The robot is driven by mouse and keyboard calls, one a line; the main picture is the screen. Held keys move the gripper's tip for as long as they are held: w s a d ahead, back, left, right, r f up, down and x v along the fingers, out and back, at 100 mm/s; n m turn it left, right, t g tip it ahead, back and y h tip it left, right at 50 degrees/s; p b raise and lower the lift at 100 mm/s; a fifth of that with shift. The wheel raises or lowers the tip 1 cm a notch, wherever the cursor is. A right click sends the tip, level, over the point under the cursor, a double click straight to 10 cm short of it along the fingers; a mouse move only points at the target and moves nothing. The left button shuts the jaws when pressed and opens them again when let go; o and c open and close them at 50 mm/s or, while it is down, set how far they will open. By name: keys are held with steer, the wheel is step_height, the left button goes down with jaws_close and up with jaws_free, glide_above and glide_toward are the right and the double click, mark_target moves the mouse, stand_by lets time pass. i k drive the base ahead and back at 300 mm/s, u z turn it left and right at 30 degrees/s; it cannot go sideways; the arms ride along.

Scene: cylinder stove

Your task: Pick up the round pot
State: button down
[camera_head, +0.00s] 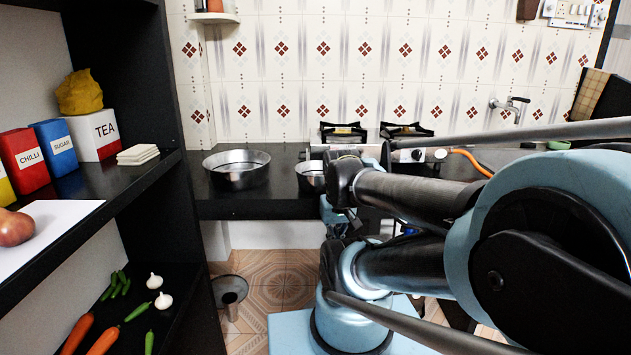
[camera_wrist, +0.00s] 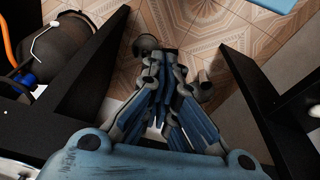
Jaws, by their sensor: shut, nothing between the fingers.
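A wide round steel pot (camera_head: 236,168) stands on the black counter left of the stove. A smaller steel pot (camera_head: 310,176) stands to its right, partly hidden by my arm. I cannot tell which of the two is meant by the round pot. My gripper (camera_wrist: 168,66) shows in the wrist view, its fingers drawn together over the tiled floor, with nothing held. In the head view my arm mostly hides it. Neither counter pot can be made out for certain in the wrist view.
A gas stove (camera_head: 375,139) stands on the counter (camera_head: 260,207). A dark shelf unit at left holds a chilli box (camera_head: 25,162), a tea box (camera_head: 95,135) and vegetables. A gas cylinder (camera_wrist: 75,42) shows in the wrist view.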

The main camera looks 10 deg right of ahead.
mark_target(310, 176)
steer(key=u, duration=1.7)
steer(key=k, duration=1.55)
steer(key=z, duration=0.35)
steer(key=i, duration=1.05)
